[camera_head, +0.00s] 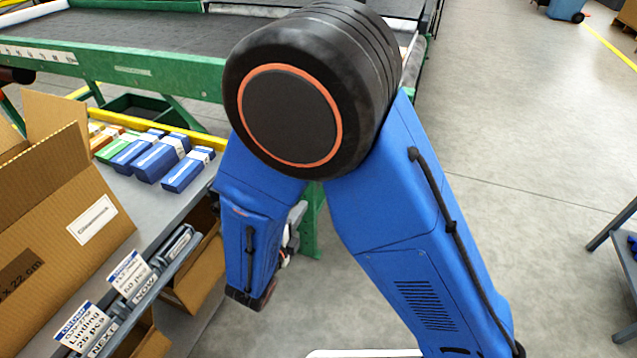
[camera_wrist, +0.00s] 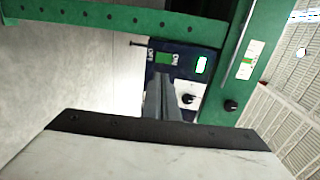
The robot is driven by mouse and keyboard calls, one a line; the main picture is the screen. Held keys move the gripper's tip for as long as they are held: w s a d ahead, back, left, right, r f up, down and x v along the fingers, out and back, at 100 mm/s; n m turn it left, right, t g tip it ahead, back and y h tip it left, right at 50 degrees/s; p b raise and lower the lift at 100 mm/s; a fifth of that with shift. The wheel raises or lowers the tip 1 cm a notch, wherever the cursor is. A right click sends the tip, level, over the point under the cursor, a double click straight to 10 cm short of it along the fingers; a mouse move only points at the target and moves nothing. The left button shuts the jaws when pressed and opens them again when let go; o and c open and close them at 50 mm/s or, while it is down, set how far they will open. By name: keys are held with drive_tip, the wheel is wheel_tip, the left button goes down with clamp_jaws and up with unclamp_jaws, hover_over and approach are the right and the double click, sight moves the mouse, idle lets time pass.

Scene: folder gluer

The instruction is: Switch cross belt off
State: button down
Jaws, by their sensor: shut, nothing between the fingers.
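In the wrist view a dark blue control box (camera_wrist: 182,62) sits under a green beam. It carries a green switch (camera_wrist: 163,58) between ON and OFF labels and a lit green lamp (camera_wrist: 201,64). My gripper (camera_wrist: 159,80) is shut and empty, its grey fingers pointing at the box just below the switch in the picture. Whether the fingertips touch the box I cannot tell. A black knob on a white plate (camera_wrist: 187,99) shows right of the fingers. In the head view my arm hides the box and most of the gripper.
The green machine frame (camera_wrist: 240,70) runs beside the box with another black knob (camera_wrist: 231,105). In the head view, a grey table (camera_head: 160,205) holds an open cardboard box (camera_head: 70,240) and several small blue cartons (camera_head: 160,158). Open floor (camera_head: 520,150) lies right.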

drive_tip(key=x, duration=1.4)
drive_tip(key=shift+d, duration=0.1)
